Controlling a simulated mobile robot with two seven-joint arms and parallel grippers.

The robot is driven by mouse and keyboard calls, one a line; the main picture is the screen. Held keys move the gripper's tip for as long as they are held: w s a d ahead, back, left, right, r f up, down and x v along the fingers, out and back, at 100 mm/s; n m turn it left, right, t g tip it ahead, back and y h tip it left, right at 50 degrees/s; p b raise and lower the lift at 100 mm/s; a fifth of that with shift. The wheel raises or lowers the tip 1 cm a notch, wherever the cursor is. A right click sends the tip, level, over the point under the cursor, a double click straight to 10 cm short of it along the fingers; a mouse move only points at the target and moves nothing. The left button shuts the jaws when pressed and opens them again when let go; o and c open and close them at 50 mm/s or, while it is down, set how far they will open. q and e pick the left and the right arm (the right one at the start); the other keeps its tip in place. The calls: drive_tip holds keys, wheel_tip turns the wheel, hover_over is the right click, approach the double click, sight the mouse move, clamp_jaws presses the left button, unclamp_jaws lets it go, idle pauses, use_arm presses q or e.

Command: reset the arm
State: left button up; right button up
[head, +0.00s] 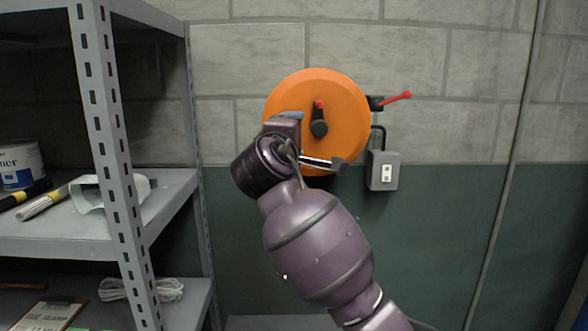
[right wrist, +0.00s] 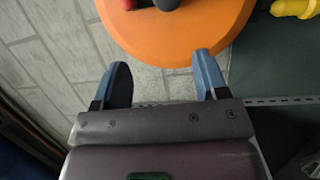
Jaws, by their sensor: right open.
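My right arm reaches up from the lower right in the head view, in front of the wall. A black crank (head: 319,127) with a red tip sits at the disc's middle. My left gripper is out of view.
A grey metal shelf (head: 118,150) stands on the left, holding a paint can (head: 20,166), white tape-like roll (head: 95,196), white cord (head: 140,290) and clipboard (head: 48,314). Right of the disc are a red lever (head: 397,97) and grey switch box (head: 383,172). The wall further right is clear.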

drive_tip(key=s+d+f+m+y+b, duration=0.1)
drive_tip(key=s+d+f+m+y, duration=0.2)
drive_tip(key=f, duration=0.7)
drive_tip(key=s+d+f+m+y, duration=0.25)
drive_tip(key=d+f, duration=0.35)
drive_tip(key=f, duration=0.5)
drive_tip(key=s+d+f+m+y+b, duration=0.1)
drive_tip(key=d+f+m+y, duration=0.3)
drive_tip(key=f, duration=0.6)
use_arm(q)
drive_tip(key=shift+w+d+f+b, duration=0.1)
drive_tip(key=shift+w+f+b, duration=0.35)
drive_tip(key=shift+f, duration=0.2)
use_arm(e)
drive_tip(key=s+d+f+m+g+h, duration=0.1)
drive_tip(key=s+d+f, duration=0.3)
drive_tip(key=s+f, duration=0.5)
drive_tip(key=s+d+f+m+g+h, duration=0.1)
drive_tip(key=s+d+f, duration=0.4)
drive_tip(key=s+f, duration=0.5)
drive_tip(key=s+d+f+m+g+h, duration=0.2)
drive_tip(key=s+d+f+g, duration=0.2)
drive_tip(key=s+f, duration=0.5)
drive_tip(key=shift+s+d+f+g, duration=0.3)
drive_tip(key=shift+s+d+f, duration=0.1)
drive_tip(key=shift+d, duration=0.15)
